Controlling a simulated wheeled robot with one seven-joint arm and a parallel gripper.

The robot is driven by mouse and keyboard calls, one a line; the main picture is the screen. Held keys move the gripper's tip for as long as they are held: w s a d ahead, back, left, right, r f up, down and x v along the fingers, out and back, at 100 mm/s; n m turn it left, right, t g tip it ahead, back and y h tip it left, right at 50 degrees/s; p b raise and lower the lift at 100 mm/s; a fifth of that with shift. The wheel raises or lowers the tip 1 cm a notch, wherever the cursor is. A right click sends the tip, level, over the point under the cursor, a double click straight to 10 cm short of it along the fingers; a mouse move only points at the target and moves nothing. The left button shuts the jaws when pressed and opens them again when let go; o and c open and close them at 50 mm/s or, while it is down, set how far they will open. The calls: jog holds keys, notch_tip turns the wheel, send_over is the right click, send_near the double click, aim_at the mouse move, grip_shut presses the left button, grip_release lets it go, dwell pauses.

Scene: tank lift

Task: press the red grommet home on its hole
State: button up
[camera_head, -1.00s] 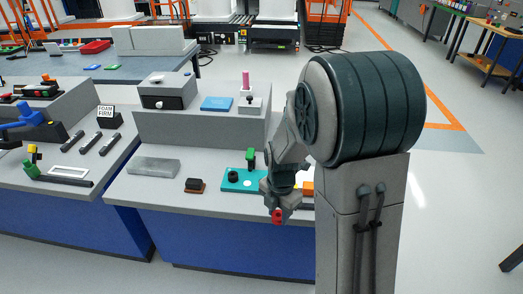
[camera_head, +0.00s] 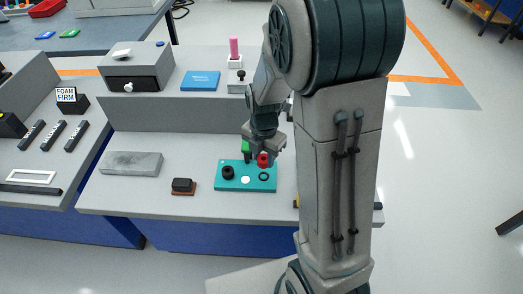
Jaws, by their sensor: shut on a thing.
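The red grommet (camera_head: 263,160) is held at the tip of my gripper (camera_head: 262,153), above the right part of the teal plate (camera_head: 236,187). My gripper is shut on the grommet. A dark ring-shaped hole (camera_head: 264,177) on the plate lies just below the grommet in the picture. The grommet appears apart from it. A black grommet (camera_head: 228,173) stands on the plate's left side, and a white round spot (camera_head: 245,180) lies between. A green piece (camera_head: 246,146) behind the plate is partly hidden by my gripper.
A black block on a brown base (camera_head: 183,187) is left of the plate, and a grey slab (camera_head: 131,163) lies farther left. A raised grey ledge behind carries a drawer box (camera_head: 137,68), a blue plate (camera_head: 200,81) and a pink peg (camera_head: 234,48). My arm hides the bench's right side.

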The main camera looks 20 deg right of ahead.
jog(key=b, duration=0.3)
send_over(263, 176)
notch_tip(263, 176, down, 5)
jog(key=shift+s, duration=0.15)
jog(key=shift+f+b, duration=0.5)
jog(key=shift+b, duration=0.15)
jog(key=shift+d, duration=0.1)
dwell(0.8)
jog(key=shift+f+b, duration=0.15)
jog(key=shift+b, duration=0.45)
dwell(0.8)
jog(key=o, duration=1.5)
